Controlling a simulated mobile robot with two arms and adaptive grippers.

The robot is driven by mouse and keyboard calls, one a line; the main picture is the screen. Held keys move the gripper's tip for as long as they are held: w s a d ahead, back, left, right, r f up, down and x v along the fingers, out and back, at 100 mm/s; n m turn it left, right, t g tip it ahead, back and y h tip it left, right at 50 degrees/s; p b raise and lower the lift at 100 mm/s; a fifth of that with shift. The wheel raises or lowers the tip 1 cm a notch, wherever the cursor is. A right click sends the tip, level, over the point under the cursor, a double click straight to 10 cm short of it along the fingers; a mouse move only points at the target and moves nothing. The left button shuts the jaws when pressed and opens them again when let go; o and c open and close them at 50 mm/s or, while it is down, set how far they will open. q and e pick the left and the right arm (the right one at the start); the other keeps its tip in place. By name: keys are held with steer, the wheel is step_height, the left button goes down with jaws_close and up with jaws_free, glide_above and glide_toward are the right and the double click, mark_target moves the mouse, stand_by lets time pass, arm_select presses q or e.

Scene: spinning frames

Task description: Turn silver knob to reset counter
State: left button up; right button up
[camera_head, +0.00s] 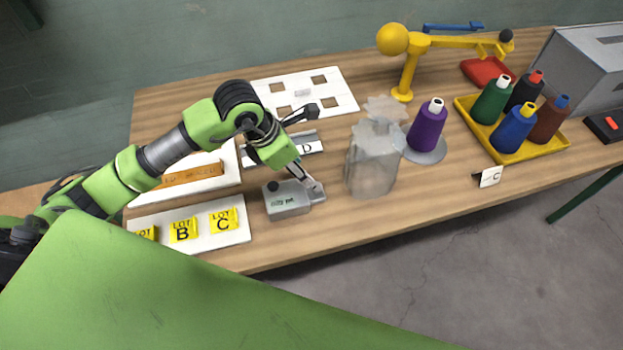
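A small grey counter box (288,202) sits near the front edge of the wooden table, with a dark display window on its front and a dark round part on its top left. My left gripper (314,188) reaches down to the right end of this box. Its fingertips are at or very near a small silver part there, which looks like the knob. The gripper covers most of it, so I cannot tell whether the fingers are closed on it or touch it. My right gripper is not in view.
White boards with yellow lot tags (224,221) lie left of the box. A translucent jar-like shape (372,165) stands close on the right. A purple spool (427,127), a yellow tray (500,155) of spools and a yellow balance arm (405,75) are farther right.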

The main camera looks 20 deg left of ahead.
mark_target(316, 186)
arm_select(q)
steer(key=p+x, duration=0.2)
steer(key=x, duration=0.7)
steer(key=shift+w+f, duration=0.15)
steer(key=shift+f, duration=0.15)
steer(key=shift+w+d+f, duration=0.1)
steer(key=shift+w+f, duration=0.05)
steer(key=shift+f, duration=0.4)
steer(key=c, duration=0.9)
jaws_close()
